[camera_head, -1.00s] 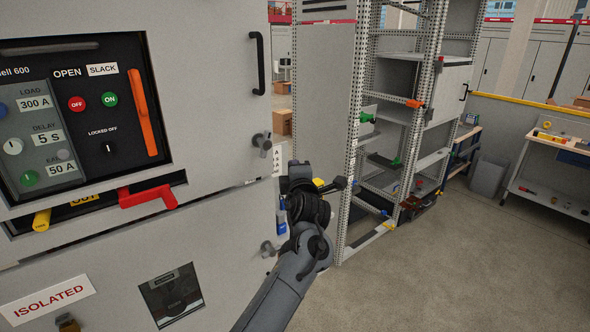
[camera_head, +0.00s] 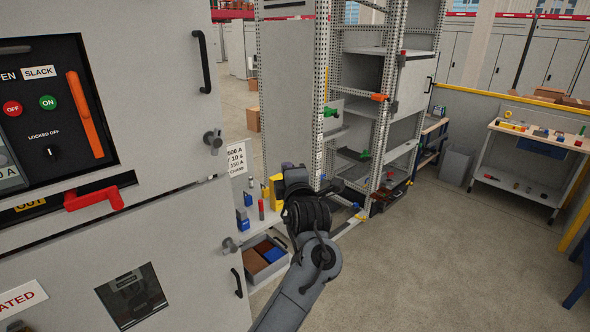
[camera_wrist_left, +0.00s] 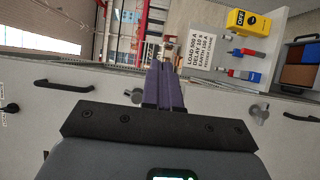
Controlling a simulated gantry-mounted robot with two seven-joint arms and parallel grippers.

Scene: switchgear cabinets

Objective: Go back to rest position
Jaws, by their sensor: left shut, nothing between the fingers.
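My left gripper (camera_head: 290,170) is in the middle of the head view, at the end of my dark grey arm. It points away from the camera, in front of the gap between the switchgear cabinet (camera_head: 160,130) and the perforated rack (camera_head: 322,90). In the left wrist view its two purple fingers (camera_wrist_left: 164,85) lie together, shut with nothing between them. No object hangs from it. My right gripper is not in view.
The cabinet front has a black handle (camera_head: 203,62), a round knob (camera_head: 213,140) and a red handle (camera_head: 94,198). Beyond stands a shelf with a yellow block (camera_wrist_left: 248,24), small coloured parts and a printed card (camera_wrist_left: 201,51). Open floor (camera_head: 440,260) lies to the right.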

